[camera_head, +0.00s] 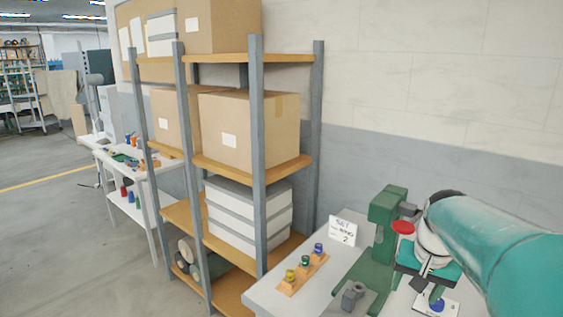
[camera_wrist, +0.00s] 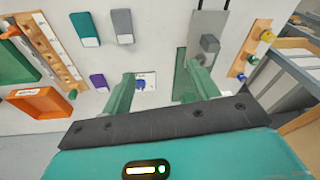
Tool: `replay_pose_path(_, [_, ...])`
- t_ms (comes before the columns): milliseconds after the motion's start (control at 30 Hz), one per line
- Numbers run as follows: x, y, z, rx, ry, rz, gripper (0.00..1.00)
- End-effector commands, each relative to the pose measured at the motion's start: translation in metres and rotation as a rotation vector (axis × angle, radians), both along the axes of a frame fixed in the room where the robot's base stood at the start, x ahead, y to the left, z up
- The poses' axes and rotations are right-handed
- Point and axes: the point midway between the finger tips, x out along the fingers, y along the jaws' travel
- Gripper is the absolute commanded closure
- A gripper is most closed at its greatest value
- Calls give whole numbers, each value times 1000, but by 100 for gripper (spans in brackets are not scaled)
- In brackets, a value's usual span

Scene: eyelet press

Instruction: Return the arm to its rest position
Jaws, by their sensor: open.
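My arm (camera_head: 490,240) reaches in from the right in the head view, over the white table. In the wrist view my gripper (camera_wrist: 161,71) points down at the table, its two green fingers spread apart with nothing held between them. A small white card with a blue piece (camera_wrist: 143,82) lies on the table below, beside the left finger. The card and blue piece also show just under the gripper in the head view (camera_head: 437,303). The green press (camera_head: 383,225) with a red knob (camera_head: 403,227) stands close to the left of my gripper.
A wooden strip (camera_head: 303,273) with several coloured pieces and a sign (camera_head: 343,231) sit left of the press. A shelf rack (camera_head: 258,150) with boxes stands beyond. The wrist view shows an orange tray (camera_wrist: 42,103), a green tray (camera_wrist: 14,62) and coloured tags (camera_wrist: 84,29).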

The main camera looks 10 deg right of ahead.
Motion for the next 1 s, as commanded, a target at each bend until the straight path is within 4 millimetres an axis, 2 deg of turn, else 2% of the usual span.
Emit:
replay_pose_path(33, [-6,26,6,-15,-27,60,40])
replay_pose_path(200, [-32,96,13,-61,-99,245,40])
replay_pose_path(400, [-71,163,9,-119,-186,456,40])
replay_pose_path(500, [-88,185,3,-144,-222,538,40])
replay_pose_path(700, [-104,202,-4,-168,-255,610,40])
replay_pose_path(1000, [-104,202,-4,-168,-255,611,40])
